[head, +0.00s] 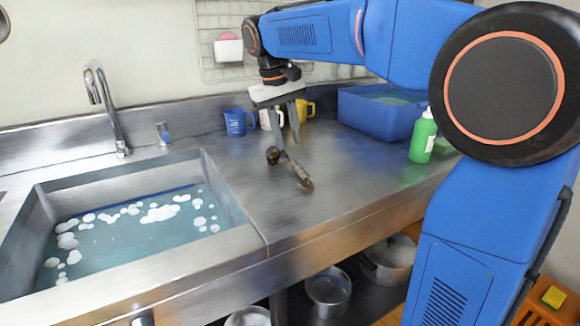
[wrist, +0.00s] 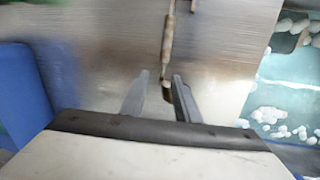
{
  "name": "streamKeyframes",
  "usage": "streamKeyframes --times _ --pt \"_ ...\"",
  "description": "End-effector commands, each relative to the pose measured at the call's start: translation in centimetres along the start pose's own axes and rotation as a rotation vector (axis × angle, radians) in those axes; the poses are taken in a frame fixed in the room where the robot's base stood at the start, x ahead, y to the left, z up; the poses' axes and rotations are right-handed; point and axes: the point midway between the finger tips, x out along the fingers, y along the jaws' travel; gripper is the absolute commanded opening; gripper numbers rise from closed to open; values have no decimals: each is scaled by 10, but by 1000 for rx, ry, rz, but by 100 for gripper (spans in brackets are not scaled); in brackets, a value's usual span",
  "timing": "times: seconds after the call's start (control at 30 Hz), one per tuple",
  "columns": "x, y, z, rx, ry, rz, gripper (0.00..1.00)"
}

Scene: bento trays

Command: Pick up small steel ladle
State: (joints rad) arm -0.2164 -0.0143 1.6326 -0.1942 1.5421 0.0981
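A small ladle (head: 291,168) with a dark brownish look lies on the steel counter (head: 340,195), right of the sink. Its dark round end points to the back left and its other end to the front right. My gripper (head: 287,145) is over the counter just above and behind the ladle, fingers pointing down. In the wrist view my gripper (wrist: 158,82) is open, with a gap between the two fingers. There the ladle (wrist: 168,45) runs upward from the gap, its lower end close to the right finger. I cannot tell whether they touch. Nothing is held.
A sink (head: 235,212) with foamy water is at left, with a tap (head: 101,100) behind it. Blue (head: 236,122), white (head: 267,118) and yellow (head: 306,110) mugs stand behind the gripper. A blue basin (head: 365,112) and green bottle (head: 423,138) are at right. The front counter is clear.

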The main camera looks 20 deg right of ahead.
Motion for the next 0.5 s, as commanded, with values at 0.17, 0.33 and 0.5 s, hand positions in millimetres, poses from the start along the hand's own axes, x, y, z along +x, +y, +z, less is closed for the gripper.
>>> streamKeyframes --times 0.17,0.33,0.5 --pt "10 -1 0 0 -1 0 29" --pt "33 -5 -2 -1 -2 0 29" --pt "51 -6 -2 -1 0 0 29"
